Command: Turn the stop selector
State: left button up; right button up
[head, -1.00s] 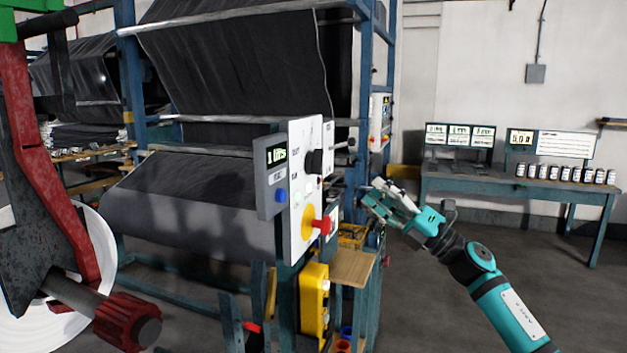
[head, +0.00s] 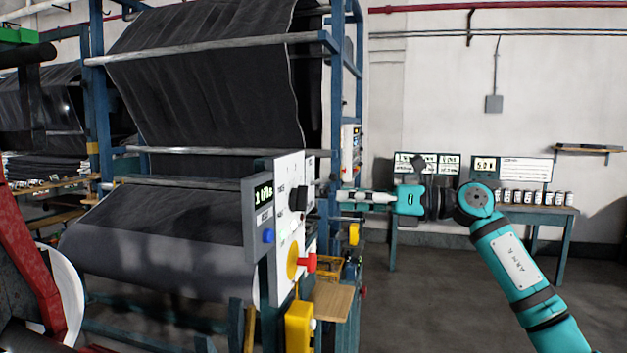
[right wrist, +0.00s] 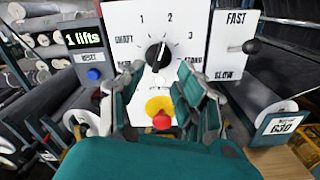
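The stop selector (right wrist: 158,56) is a black knob on a white panel (right wrist: 128,22) with marks 1, 2 and 3 around it. Its white pointer line stands nearly upright, leaning slightly toward the 2. In the head view the selector (head: 297,199) is seen from the side. My right gripper (head: 341,197) is level and points left at the panel, with its tips close to the panel's right side. In the right wrist view its two fingers (right wrist: 165,92) are wide apart, one to each side below the knob, with nothing between them. My left gripper is out of view.
Below the selector is a red button on a yellow base (right wrist: 160,112). A display box (right wrist: 68,42) with a blue button is at left, and a FAST/SLOW lever (right wrist: 251,46) at right. A table (head: 520,208) with jars stands behind. The floor at right is clear.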

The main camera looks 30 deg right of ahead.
aim_at(300, 198)
jog(key=p+x, duration=0.3)
jog(key=x, duration=0.4)
jog(key=shift+w+a, duration=0.15)
jog(key=shift+w, duration=0.1)
grip_shut()
